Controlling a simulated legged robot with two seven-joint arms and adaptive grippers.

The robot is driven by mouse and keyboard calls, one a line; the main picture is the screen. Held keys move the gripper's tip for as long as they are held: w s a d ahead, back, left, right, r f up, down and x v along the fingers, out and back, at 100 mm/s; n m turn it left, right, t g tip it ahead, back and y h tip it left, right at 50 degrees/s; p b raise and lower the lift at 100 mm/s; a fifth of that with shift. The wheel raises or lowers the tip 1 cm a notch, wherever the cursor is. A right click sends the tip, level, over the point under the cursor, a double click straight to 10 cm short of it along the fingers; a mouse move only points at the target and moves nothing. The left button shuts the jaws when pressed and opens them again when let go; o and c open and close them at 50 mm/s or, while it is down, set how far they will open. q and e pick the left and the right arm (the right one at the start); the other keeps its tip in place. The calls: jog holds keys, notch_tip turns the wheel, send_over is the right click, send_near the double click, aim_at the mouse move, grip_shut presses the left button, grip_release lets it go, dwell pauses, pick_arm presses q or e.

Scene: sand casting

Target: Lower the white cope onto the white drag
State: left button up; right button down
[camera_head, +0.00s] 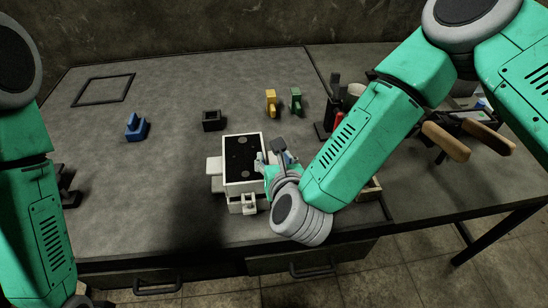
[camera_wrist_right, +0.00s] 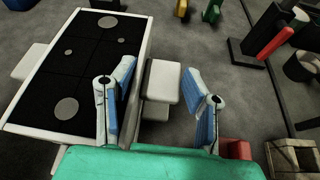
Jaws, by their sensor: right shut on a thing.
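The white cope (camera_head: 240,187) is an open-topped frame filled with dark sand that has pale round spots. It sits above the white drag (camera_head: 234,208), whose lower wall and side tab show beneath; I cannot tell whether a gap remains. In the right wrist view, the cope (camera_wrist_right: 47,52) fills the left, with its white tab between my fingers. A lower tab of the drag (camera_wrist_right: 155,111) shows under it. My right gripper (camera_head: 277,158) is at the cope's right side, its blue-padded fingers (camera_wrist_right: 160,72) shut on that tab. My left arm enters at left; its gripper is out of frame.
A small black open box (camera_head: 212,121), a blue piece (camera_head: 136,127), a yellow piece (camera_head: 271,103) and a green piece (camera_head: 295,101) stand behind the flasks. A black frame (camera_head: 103,90) lies at back left. Wooden-handled tools (camera_head: 446,141) lie right. The table's left middle is clear.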

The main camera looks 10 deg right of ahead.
jog(key=shift+a+f+b, duration=0.1)
jog(key=shift+f+b, duration=0.65)
jog(key=shift+f, duration=0.4)
dwell(1.9)
dwell(0.4)
jog(key=c, duration=0.9)
grip_release()
jog(key=shift+o, duration=0.4)
